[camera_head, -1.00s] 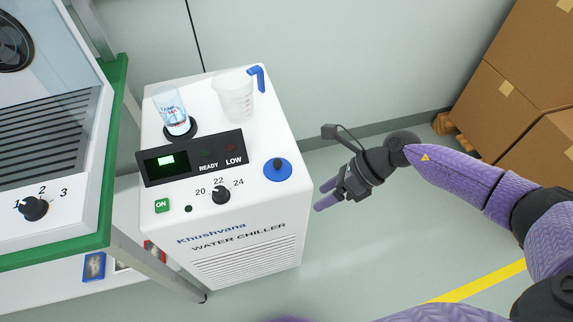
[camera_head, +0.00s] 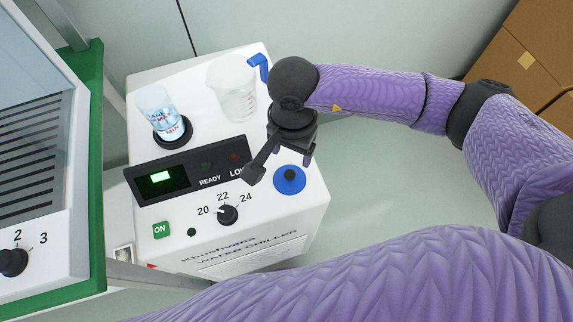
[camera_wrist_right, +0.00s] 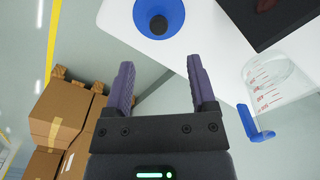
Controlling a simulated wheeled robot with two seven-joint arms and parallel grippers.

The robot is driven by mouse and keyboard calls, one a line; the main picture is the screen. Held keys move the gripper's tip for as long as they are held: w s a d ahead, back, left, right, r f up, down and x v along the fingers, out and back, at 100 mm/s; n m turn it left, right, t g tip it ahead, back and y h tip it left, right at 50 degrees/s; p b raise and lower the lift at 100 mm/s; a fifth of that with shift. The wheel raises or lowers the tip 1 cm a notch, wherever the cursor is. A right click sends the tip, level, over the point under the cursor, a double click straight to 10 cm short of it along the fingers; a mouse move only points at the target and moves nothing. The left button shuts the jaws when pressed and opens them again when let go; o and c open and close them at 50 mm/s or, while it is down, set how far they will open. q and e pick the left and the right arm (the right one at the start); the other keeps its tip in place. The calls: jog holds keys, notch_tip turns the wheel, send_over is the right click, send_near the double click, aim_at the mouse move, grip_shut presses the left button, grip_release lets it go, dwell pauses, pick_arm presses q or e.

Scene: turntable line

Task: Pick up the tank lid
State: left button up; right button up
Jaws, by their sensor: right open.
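The tank lid (camera_head: 284,187), a blue disc with a black knob, sits on the white top of the water chiller (camera_head: 312,196), near its right edge. It also shows at the top of the right wrist view (camera_wrist_right: 171,25). My right gripper (camera_head: 300,150) is above the chiller, just behind the lid in the head view, with its fingers mostly hidden by its own body. In the wrist view my right gripper (camera_wrist_right: 161,66) is open and empty, and the lid lies beyond the gap between the fingertips, apart from them. My left gripper is not in view.
A clear measuring jug (camera_head: 232,92) with a blue handle stands close to the right gripper. A clear level tube (camera_head: 158,105) stands in a black ring at left. The chiller has a display panel (camera_head: 130,185) and a dial (camera_head: 228,215). Cardboard boxes (camera_head: 545,45) stand back right.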

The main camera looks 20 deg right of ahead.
aim_at(290, 173)
jog(key=f, duration=0.2)
jog(key=f+b, duration=0.1)
jog(key=f, duration=0.2)
jog(key=f+b, duration=0.1)
jog(key=f, duration=0.2)
jog(key=shift+s+a, duration=0.15)
jog(key=shift+s, duration=0.15)
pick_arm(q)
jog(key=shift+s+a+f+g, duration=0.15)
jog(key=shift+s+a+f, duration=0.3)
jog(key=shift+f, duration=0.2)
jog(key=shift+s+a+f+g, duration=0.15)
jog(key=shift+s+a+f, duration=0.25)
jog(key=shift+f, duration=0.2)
pick_arm(e)
jog(key=shift+r, duration=0.1)
grip_shut()
